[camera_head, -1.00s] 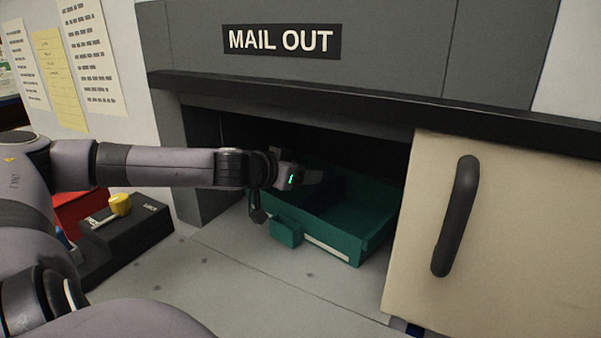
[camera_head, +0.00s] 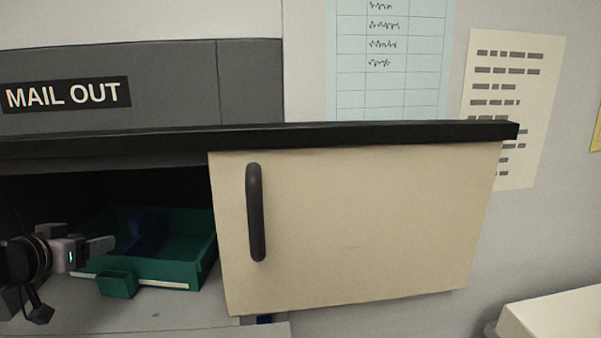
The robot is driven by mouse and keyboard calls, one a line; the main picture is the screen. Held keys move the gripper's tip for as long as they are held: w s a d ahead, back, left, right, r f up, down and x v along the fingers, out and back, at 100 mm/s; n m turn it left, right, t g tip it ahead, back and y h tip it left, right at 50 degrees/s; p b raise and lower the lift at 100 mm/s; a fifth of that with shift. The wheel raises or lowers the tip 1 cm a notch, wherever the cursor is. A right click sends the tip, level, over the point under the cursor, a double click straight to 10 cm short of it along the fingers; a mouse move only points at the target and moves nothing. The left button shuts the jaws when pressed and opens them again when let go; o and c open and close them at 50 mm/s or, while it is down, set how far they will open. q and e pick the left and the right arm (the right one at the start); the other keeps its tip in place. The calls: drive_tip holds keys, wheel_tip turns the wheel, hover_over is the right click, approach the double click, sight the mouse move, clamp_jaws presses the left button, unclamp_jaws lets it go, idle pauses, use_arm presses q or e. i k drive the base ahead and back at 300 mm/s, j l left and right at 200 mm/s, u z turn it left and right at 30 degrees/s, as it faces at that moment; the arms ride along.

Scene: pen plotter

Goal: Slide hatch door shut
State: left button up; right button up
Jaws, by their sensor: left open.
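The cream hatch door (camera_head: 370,230) hangs under a black rail (camera_head: 350,134) to the right of the hatch opening (camera_head: 150,186), which stands open. Its black vertical handle (camera_head: 256,212) is near the door's left edge. My left gripper (camera_head: 100,247) is at the left, open, in front of the opening and at the green tray's left side, well apart from the handle. I cannot tell whether it touches the tray. The green tray (camera_head: 180,270) sits inside the opening with a dark blue thing (camera_head: 148,232) in it. My right gripper is not in view.
A "MAIL OUT" sign (camera_head: 66,94) is on the grey panel above the opening. Papers (camera_head: 515,100) hang on the wall at the right. A pale box-like thing (camera_head: 555,312) stands at the lower right. The space in front of the door looks clear.

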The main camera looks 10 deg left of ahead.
sight(299, 228)
drive_tip(key=k+l, duration=0.1)
drive_tip(key=k, duration=0.75)
drive_tip(key=k+l, duration=0.15)
drive_tip(key=k, duration=0.7)
